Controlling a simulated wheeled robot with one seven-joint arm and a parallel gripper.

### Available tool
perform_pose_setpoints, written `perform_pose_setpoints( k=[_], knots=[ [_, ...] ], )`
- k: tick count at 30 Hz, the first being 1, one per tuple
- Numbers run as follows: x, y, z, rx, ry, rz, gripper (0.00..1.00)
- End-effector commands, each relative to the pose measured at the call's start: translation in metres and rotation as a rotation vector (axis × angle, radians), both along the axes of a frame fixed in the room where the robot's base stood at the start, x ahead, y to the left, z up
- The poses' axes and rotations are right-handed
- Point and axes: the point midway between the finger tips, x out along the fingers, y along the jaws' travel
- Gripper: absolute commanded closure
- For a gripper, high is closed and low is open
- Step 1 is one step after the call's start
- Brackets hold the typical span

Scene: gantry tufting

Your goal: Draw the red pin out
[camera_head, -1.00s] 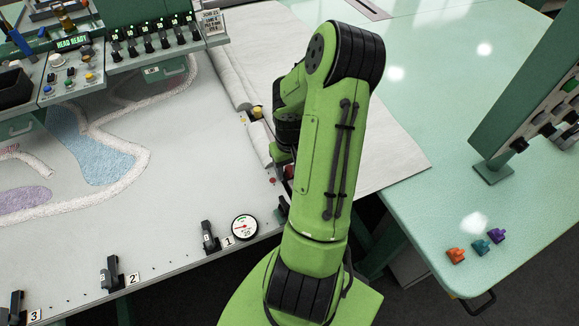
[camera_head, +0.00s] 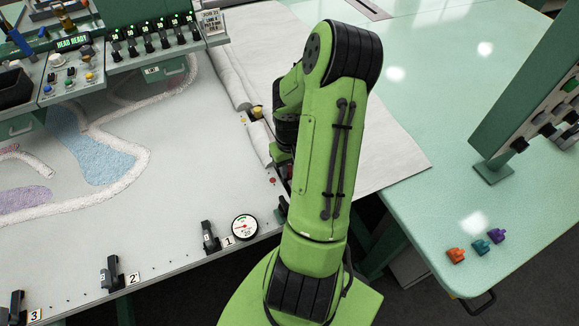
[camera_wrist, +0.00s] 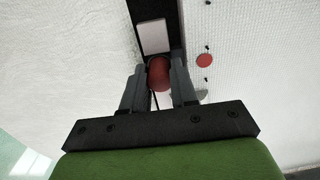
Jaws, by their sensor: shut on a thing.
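The red pin (camera_wrist: 159,74) shows in the wrist view as a rounded red head between the two fingers of my gripper (camera_wrist: 158,84). The fingers are shut on it from both sides. A dark bar with a pale plate lies just beyond the pin. The pin's lower part is hidden, so I cannot tell how deep it sits. In the head view my arm covers most of the gripper and the pin.
A flat red disc (camera_wrist: 204,60) lies on the cloth right of the gripper. In the head view, a round gauge (camera_head: 244,227) and black clamps (camera_head: 209,237) line the frame's front edge. Coloured clips (camera_head: 476,246) lie on the green table (camera_head: 450,200), which is mostly clear.

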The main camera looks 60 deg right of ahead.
Motion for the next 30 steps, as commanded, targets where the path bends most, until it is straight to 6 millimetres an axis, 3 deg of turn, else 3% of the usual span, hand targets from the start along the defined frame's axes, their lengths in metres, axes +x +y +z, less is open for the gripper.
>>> perform_pose_setpoints(
  k=[30],
  knots=[
    [0.0, 0.0, 0.032, -0.001, -0.001, 0.001, 1.0]
  ],
)
